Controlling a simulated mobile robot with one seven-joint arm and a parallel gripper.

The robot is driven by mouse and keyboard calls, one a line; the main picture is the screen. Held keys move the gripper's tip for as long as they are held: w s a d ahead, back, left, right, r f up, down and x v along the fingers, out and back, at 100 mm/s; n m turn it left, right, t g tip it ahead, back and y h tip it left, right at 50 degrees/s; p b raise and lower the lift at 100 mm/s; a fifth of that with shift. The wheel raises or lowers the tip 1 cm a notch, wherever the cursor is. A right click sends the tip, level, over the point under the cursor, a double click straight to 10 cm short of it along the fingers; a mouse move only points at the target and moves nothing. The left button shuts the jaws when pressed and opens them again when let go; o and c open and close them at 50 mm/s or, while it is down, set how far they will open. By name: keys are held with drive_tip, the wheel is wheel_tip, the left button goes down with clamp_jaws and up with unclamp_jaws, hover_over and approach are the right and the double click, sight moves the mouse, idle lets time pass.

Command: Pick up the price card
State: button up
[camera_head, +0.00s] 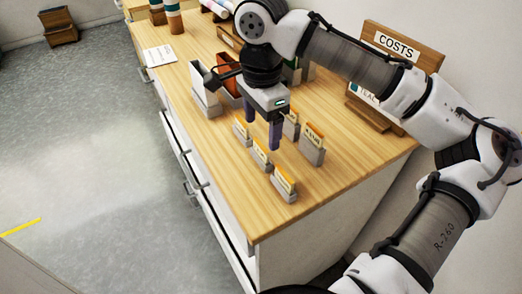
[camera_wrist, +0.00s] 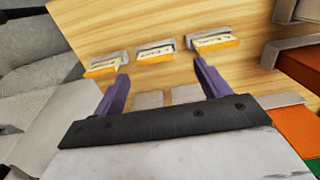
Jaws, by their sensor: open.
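Several small price cards with orange edges stand in grey holders on the wooden tabletop. In the head view, a front row has a card at the near end (camera_head: 284,184), a middle card (camera_head: 261,155) and a far card (camera_head: 241,130). Behind them are another card (camera_head: 313,142) and one partly hidden by my gripper (camera_head: 291,122). My gripper (camera_head: 262,136) is open and empty, pointing down above the cards. In the wrist view, three cards (camera_wrist: 155,52) lie in a row beyond my fingertips (camera_wrist: 160,69). Two grey holders (camera_wrist: 147,99) show between the fingers, partly hidden by my gripper.
A white box (camera_head: 205,101) and an orange one stand left of the gripper. A wooden COSTS sign (camera_head: 401,48) stands at the back right. A white paper (camera_head: 159,56) lies near the left edge. The table's near right corner is clear.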

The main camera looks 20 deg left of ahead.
sight(261, 144)
drive_tip(key=f, duration=0.3)
drive_tip(key=shift+s+d+f+p, duration=0.1)
drive_tip(key=shift+s+f+p, duration=0.25)
drive_tip(key=shift+s, duration=0.05)
drive_tip(key=shift+f, duration=0.6)
drive_tip(key=c, duration=1)
drive_tip(key=shift+r, duration=0.15)
wheel_tip(261, 144, up, 20)
drive_tip(key=shift+f, duration=0.1)
